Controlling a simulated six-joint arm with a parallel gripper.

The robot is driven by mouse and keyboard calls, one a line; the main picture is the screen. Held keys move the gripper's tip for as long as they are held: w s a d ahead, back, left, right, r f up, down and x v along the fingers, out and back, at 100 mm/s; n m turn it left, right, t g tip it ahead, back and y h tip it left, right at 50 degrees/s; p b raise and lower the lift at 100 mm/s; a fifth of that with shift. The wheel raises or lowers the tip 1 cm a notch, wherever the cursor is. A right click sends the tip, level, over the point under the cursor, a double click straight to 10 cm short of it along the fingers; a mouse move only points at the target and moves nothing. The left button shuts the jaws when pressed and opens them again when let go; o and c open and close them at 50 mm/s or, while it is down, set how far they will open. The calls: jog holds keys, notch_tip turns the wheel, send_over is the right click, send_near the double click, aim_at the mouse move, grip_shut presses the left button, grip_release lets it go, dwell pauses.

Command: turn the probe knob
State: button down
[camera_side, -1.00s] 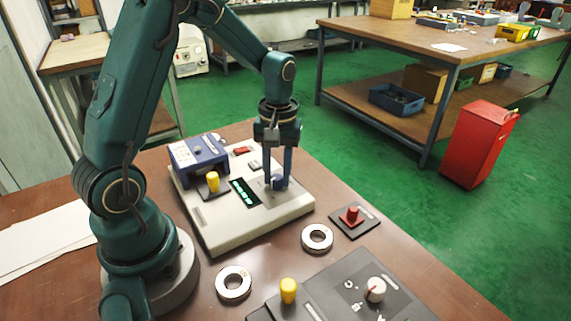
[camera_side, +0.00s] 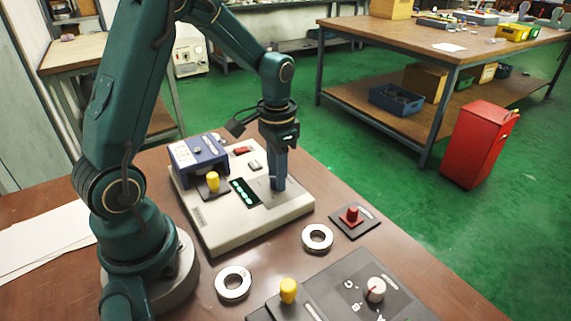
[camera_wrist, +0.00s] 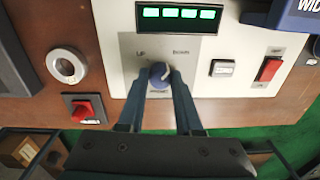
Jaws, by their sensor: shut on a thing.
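The probe knob (camera_wrist: 159,75) is a blue round knob on a grey plate of the white instrument (camera_side: 215,234), between printed labels in the wrist view. My gripper (camera_wrist: 160,80) points down over it, with its two fingers shut on the knob's sides. In the side view my gripper (camera_side: 278,187) stands upright at the right part of the instrument, and its fingers hide most of the knob. A green lit display (camera_wrist: 178,13) sits beside the knob plate; it also shows in the side view (camera_side: 244,192).
A blue box (camera_side: 198,153) and a yellow knob (camera_side: 213,182) stand on or against the instrument's left side. Two metal rings (camera_side: 317,238) (camera_side: 233,283), a red knob (camera_side: 351,215) and a dark panel with a white knob (camera_side: 376,289) lie in front.

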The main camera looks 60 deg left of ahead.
jog(key=shift+m, duration=0.6)
jog(key=c, duration=0.6)
grip_release()
jog(key=shift+d+r, duration=0.1)
jog(key=shift+r, duration=2.5)
jog(key=shift+d+m, duration=0.1)
jog(key=shift+m, duration=0.2)
